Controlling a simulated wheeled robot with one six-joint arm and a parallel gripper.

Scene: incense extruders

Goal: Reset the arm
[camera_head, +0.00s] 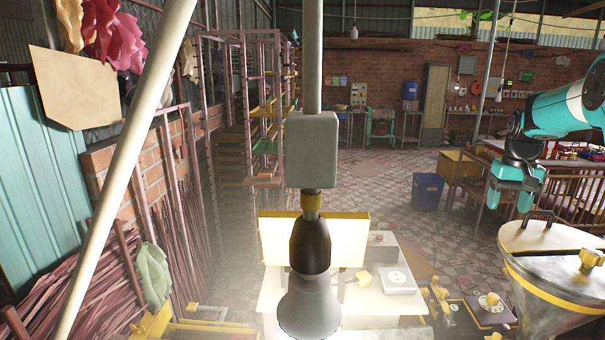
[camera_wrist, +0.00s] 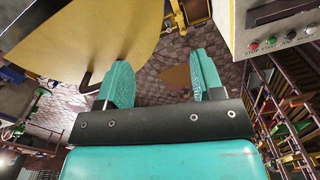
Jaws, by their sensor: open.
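My gripper (camera_head: 514,193) is at the right side of the head view, at the end of my teal and black arm, and points down. It hangs near a metal hopper (camera_head: 535,238) with a yellow rim. In the wrist view my gripper (camera_wrist: 160,85) shows two teal fingers spread well apart with nothing between them. Tiled floor (camera_wrist: 175,60) shows through the gap. Part of the arm is cut off by the right edge of the head view.
A hanging lamp (camera_head: 309,300) fills the centre of the head view. A table (camera_head: 370,301) with small devices stands behind it. A blue bin (camera_head: 427,191) stands on the floor. In the wrist view a machine panel with coloured buttons (camera_wrist: 282,40) is at upper right. The aisle floor (camera_head: 385,180) is clear.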

